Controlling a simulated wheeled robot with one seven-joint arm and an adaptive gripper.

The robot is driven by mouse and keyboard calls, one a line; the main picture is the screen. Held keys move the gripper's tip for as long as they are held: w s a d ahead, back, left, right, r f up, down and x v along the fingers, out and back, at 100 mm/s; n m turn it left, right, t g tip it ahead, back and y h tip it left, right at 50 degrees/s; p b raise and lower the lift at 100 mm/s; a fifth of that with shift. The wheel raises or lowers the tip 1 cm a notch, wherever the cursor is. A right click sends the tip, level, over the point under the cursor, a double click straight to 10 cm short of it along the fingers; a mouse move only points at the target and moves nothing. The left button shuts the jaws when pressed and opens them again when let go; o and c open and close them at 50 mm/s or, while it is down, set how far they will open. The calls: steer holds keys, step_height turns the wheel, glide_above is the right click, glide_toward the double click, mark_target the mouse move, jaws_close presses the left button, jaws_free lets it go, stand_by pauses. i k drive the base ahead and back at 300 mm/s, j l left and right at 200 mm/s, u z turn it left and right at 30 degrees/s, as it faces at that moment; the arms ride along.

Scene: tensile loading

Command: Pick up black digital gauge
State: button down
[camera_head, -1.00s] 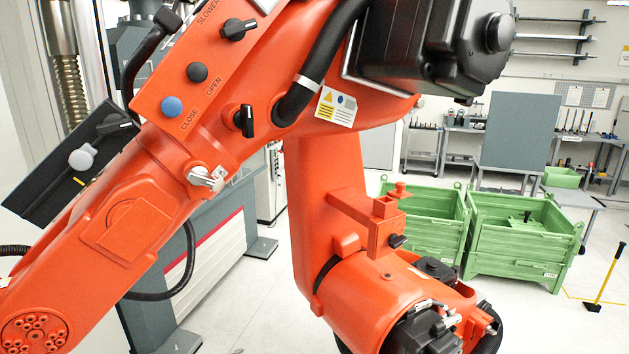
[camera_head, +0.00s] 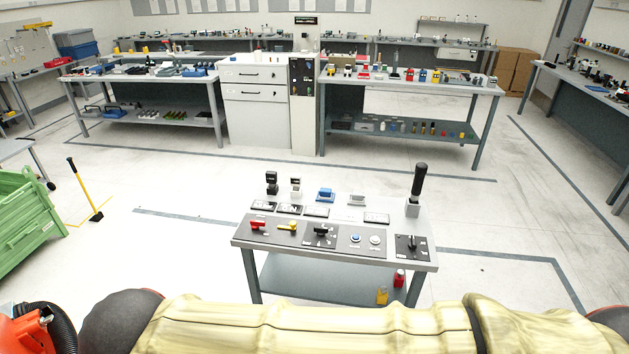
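A small grey table (camera_head: 340,257) stands in the middle of the head view. On its back left is a small upright black device (camera_head: 271,183) that looks like a gauge, though it is too small to be sure. A similar white device (camera_head: 295,187) stands just right of it. A tall black-handled tool (camera_head: 417,190) stands upright at the table's right end. My gripper is not in view.
The table also bears blue items (camera_head: 325,195), labelled plates and a control panel with knobs. A beige-covered form (camera_head: 300,325) spans the bottom edge. A green crate (camera_head: 28,222) and a yellow-handled tool (camera_head: 86,192) are left. Open floor lies behind the table.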

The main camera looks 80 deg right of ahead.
mark_target(270, 176)
steer(key=z, duration=2.4)
steer(key=i+j+z, duration=0.15)
steer(key=z, duration=0.25)
steer(key=i+j+z, duration=0.1)
steer(key=j+z, duration=0.15)
steer(key=z, duration=0.2)
steer(key=i+j, duration=0.2)
steer(key=i+j+z, duration=0.1)
steer(key=j, duration=0.35)
steer(key=i+j, duration=0.25)
steer(key=i+j+z, duration=0.1)
steer(key=j, duration=0.3)
steer(key=i+j, duration=0.25)
steer(key=i+j+z, duration=0.1)
steer(key=j, duration=0.35)
